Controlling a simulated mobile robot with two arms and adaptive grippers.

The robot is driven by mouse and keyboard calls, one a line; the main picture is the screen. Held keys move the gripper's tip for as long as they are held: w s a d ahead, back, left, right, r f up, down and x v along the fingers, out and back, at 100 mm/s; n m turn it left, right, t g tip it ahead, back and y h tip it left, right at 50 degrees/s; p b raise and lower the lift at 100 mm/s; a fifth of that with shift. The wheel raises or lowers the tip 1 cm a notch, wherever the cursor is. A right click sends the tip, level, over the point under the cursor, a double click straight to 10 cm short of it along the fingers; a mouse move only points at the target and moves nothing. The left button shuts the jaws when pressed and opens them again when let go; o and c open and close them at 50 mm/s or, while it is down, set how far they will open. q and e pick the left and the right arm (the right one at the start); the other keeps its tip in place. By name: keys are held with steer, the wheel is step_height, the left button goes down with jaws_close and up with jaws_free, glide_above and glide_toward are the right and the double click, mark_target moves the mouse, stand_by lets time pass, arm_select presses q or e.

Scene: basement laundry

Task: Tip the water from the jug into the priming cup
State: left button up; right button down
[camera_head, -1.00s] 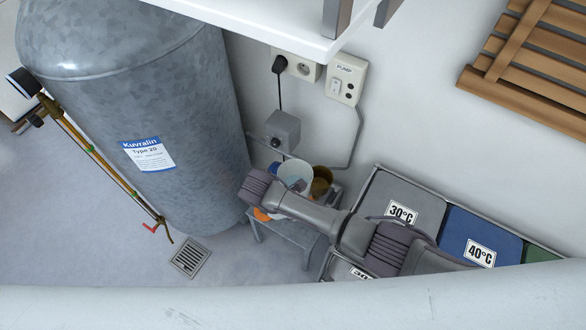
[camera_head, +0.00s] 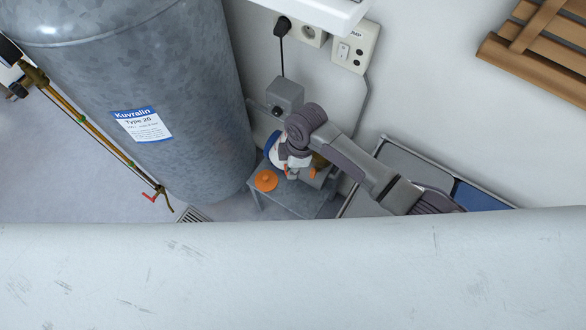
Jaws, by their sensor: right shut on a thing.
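My right arm comes in from the right, and its right gripper (camera_head: 297,165) is over the small grey stand between the tank and the wall. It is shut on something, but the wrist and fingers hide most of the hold. I cannot tell which thing is the priming cup. A round orange piece (camera_head: 265,180) lies on the stand (camera_head: 290,200). My left gripper is out of view.
A large grey tank (camera_head: 160,90) stands close on the left, with a brass pipe (camera_head: 90,140) along it. A grey box (camera_head: 285,95) and a socket plate (camera_head: 355,48) are on the wall.

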steer(key=shift+w+d+f+g+y+b, duration=0.1)
steer(key=shift+g+y+b, duration=0.05)
steer(key=shift+y+b, duration=0.6)
steer(key=shift+d+f+g+y+b, duration=0.1)
steer(key=shift+d+g+y+b, duration=0.1)
steer(key=shift+y+b, duration=0.5)
steer(key=shift+w+d+f+g+y+b, duration=0.15)
steer(key=shift+y+b, duration=0.3)
steer(key=shift+b, duration=0.55)
steer(key=w+d+r+g+y+b, duration=0.2)
steer(key=d+r+y+b, duration=0.2)
steer(key=d+y+b, duration=0.3)
steer(key=y+b, duration=0.2)
steer(key=b, duration=0.1)
steer(key=shift+r+g, duration=0.35)
steer(key=shift+g, duration=0.05)
steer(key=shift+a, duration=0.1)
